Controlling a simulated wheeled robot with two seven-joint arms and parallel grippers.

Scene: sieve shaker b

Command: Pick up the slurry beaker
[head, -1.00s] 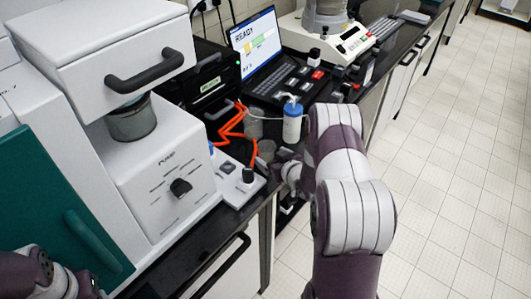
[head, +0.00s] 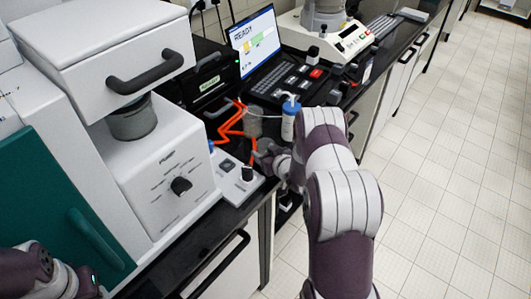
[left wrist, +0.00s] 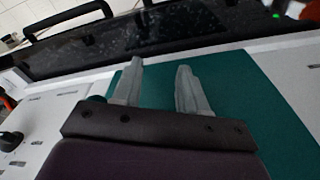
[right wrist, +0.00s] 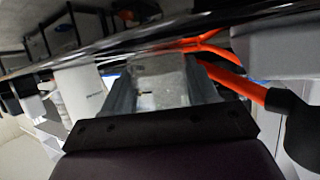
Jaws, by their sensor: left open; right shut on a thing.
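The slurry beaker (head: 253,123), a small grey cylinder, is held in my right gripper (head: 262,147) near the front of the bench. In the right wrist view the clear-walled beaker (right wrist: 160,82) fills the gap between the two fingers, which touch it on both sides. It looks raised, but its base is hard to see. My left gripper (left wrist: 160,66) is open and empty in front of a teal panel (left wrist: 235,115). Only part of the left arm shows at the lower left of the head view.
A blue-capped white bottle (head: 290,118) stands just right of the beaker. Orange tubing (head: 230,122) lies behind it. A control box with a black knob (head: 236,180) is in front, beside a white machine (head: 165,185). A laptop (head: 255,45) stands behind. The floor at right is clear.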

